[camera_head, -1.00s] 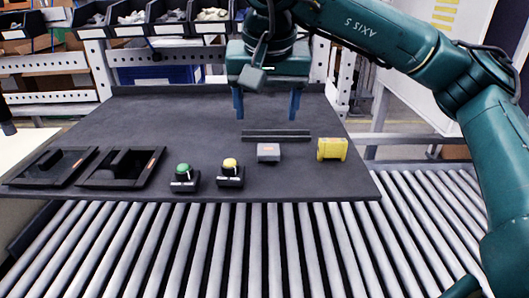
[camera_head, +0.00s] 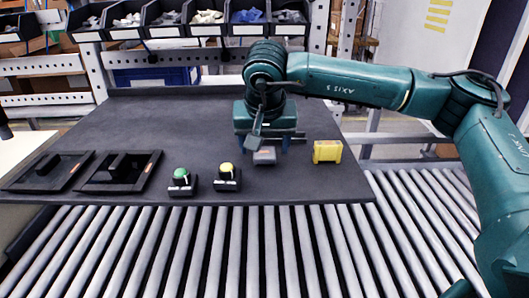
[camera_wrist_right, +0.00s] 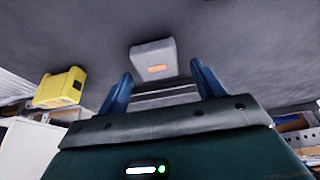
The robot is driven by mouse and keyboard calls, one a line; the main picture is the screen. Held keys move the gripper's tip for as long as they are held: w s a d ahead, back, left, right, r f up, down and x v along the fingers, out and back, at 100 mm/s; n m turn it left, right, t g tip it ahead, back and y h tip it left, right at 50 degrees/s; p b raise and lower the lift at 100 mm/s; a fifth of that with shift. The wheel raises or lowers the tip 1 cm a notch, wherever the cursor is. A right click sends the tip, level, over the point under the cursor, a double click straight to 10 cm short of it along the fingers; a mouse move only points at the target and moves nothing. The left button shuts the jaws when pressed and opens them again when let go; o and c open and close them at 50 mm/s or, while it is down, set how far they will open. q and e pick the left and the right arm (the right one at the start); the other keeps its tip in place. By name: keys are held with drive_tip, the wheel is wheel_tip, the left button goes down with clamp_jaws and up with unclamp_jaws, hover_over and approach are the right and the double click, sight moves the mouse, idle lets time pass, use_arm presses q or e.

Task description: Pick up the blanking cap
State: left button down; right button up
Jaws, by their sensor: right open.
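The small grey block with an orange label, which I take to be the blanking cap (camera_head: 265,156), lies on the dark tabletop, right of the yellow-topped button. It also shows in the right wrist view (camera_wrist_right: 153,58), just beyond and between my fingertips. My right gripper (camera_head: 270,148) is low over the table at the block, its blue fingers apart. In the right wrist view the open fingers (camera_wrist_right: 160,72) hold nothing, and I see no contact with the block. The gripper body hides part of the table behind it. My left gripper is not in view.
A yellow box (camera_head: 327,152) stands close right of the block. A yellow-topped button (camera_head: 227,176) and a green-topped button (camera_head: 181,181) stand to the left. Two black trays (camera_head: 119,172) lie farther left. Rollers (camera_head: 200,250) run along the table's front edge. The table's back left is clear.

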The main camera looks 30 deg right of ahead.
drive_tip(key=shift+w+f, duration=0.1)
drive_tip(key=shift+f, duration=0.25)
drive_tip(key=shift+c, duration=0.2)
drive_tip(key=c, duration=1.1)
drive_tip(key=shift+r, duration=0.1)
drive_tip(key=shift+c, duration=0.3)
